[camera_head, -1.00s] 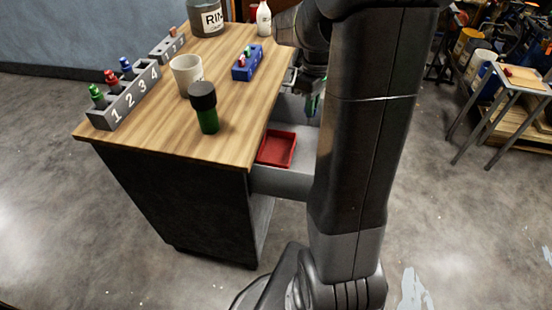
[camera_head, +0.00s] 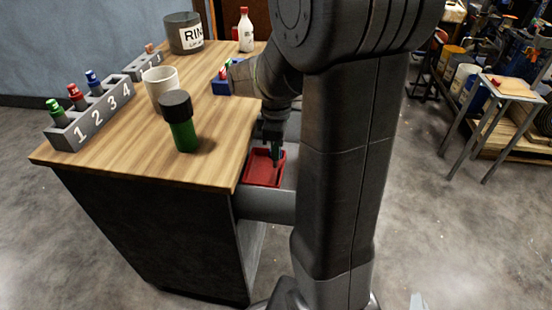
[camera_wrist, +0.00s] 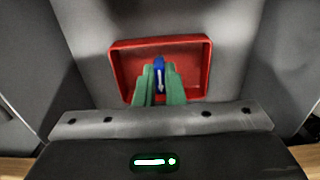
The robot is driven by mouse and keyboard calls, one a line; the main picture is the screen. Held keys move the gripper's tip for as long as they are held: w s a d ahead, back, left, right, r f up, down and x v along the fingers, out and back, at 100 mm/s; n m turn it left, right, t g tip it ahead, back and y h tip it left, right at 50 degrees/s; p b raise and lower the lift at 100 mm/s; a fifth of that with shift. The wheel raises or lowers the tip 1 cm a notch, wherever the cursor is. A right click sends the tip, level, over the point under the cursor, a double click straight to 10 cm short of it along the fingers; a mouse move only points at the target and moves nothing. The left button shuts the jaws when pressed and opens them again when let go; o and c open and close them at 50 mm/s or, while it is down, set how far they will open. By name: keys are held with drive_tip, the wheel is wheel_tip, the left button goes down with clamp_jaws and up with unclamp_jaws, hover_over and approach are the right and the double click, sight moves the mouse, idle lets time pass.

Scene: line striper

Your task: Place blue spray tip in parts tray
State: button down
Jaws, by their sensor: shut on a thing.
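The blue spray tip (camera_wrist: 159,65) is held between the green fingertips of my gripper (camera_wrist: 159,84) in the wrist view. It has a white mark on its side. My gripper also shows in the head view (camera_head: 275,158), pointing down over the red parts tray (camera_head: 253,178). In the wrist view the tray (camera_wrist: 124,68) lies behind and around the held tip. I cannot tell whether the tip touches the tray floor. The tip is too small to make out in the head view. The tray is in the open drawer (camera_head: 264,206).
The drawer walls stand close around the tray.

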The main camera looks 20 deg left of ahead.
drive_tip(key=shift+f, duration=1.3)
drive_tip(key=shift+f+b, duration=0.2)
drive_tip(key=shift+b, duration=0.1)
drive_tip(key=c, duration=1.5)
unclamp_jaws()
drive_tip(key=shift+r, duration=0.15)
wheel_tip(320, 180, up, 12)
drive_tip(key=p, duration=0.3)
drive_tip(key=shift+r, duration=0.1)
